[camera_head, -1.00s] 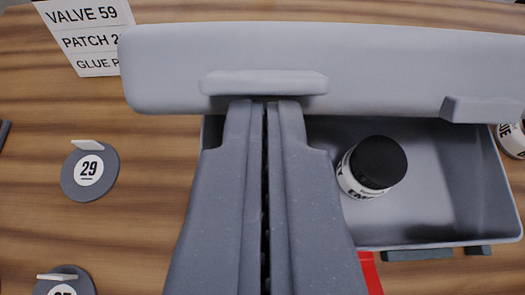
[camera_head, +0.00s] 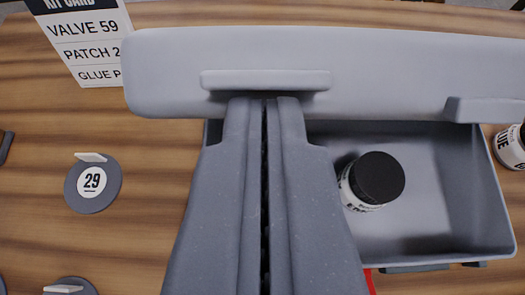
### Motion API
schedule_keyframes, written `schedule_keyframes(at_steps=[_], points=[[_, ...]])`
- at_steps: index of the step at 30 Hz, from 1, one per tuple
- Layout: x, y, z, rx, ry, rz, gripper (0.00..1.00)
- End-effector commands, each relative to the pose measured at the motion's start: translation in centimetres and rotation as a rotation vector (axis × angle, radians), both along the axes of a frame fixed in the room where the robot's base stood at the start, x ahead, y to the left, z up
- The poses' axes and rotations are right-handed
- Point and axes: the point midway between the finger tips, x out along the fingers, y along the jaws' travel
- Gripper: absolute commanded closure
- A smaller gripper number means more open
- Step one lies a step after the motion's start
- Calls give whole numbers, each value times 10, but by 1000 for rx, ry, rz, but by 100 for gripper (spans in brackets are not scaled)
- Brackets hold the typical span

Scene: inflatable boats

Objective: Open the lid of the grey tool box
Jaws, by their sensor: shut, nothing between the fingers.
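The grey tool box (camera_head: 455,235) lies on the wooden table, its tray open to view on the right of my gripper. Its grey lid (camera_head: 380,70) is raised and runs across the top of the view, with a grip ledge (camera_head: 265,80) near its left part and a small catch (camera_head: 490,110) at the right. Inside the tray stands a glue jar (camera_head: 376,178) with a black cap and white label. My gripper (camera_head: 265,102) is shut and empty, its tips right at the underside of the ledge; whether they touch it I cannot tell. My fingers hide the tray's left part.
A kit card (camera_head: 82,45) stands at the upper left. A second jar (camera_head: 510,148) stands right of the box. Bare wood (camera_head: 140,230) shows between discs and gripper.

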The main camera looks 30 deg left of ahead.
Motion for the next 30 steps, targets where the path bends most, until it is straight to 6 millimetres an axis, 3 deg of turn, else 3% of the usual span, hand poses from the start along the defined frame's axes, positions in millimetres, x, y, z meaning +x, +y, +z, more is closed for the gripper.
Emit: schedule_keyframes(at_steps=[30], points=[[18, 10, 16, -2, -1, -1, 100]])
